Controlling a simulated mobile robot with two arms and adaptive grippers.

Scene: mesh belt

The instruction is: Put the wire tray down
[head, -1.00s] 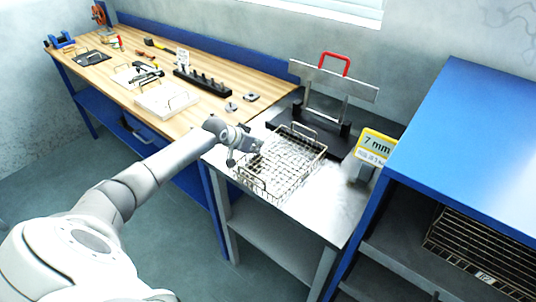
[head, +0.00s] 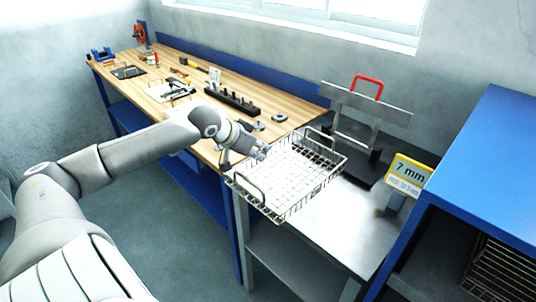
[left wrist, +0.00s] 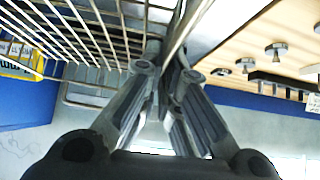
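The wire tray (head: 292,174) is a shallow mesh basket with an upright loop handle at each end. In the head view it hangs level or nearly so above the steel table (head: 350,225), its near left corner reaching past the table's edge. My left gripper (head: 259,151) is at the tray's left long side. In the left wrist view the tray's mesh (left wrist: 85,35) fills the upper left, and the fingers (left wrist: 166,72) are close together around its rim. The exact contact is partly hidden. My right gripper is out of view.
A stand with a red handle (head: 367,88) is behind the tray. A yellow "7 mm" sign (head: 409,172) and a blue shelf unit (head: 490,150) stand at right. The wooden bench (head: 290,107) at left holds a black peg rack (head: 232,101). The steel top's near right part is clear.

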